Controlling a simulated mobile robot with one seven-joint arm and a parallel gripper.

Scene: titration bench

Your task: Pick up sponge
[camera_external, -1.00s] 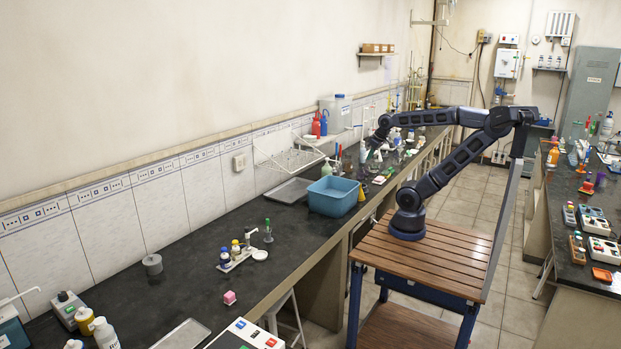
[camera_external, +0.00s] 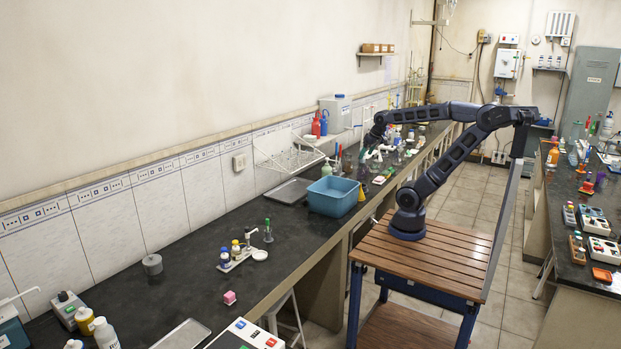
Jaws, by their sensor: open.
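My gripper (camera_external: 366,151) is at the end of my arm, low over the far part of the dark bench (camera_external: 190,268), beyond the blue basin. It is open, small in the view and partly lost among the bottles around it. I cannot make out a sponge for certain. A small pink block (camera_external: 229,297) lies on the near part of the bench, far from my gripper. Small coloured items (camera_external: 379,180) lie on the bench just below and to the right of my gripper, too small to identify.
A blue basin (camera_external: 333,198) and a yellow cone (camera_external: 361,193) stand at the bench edge. A drying rack (camera_external: 290,160) is on the wall side, with a grey tray (camera_external: 291,190) below. Bottles and glassware crowd around my gripper. The near bench has clear patches.

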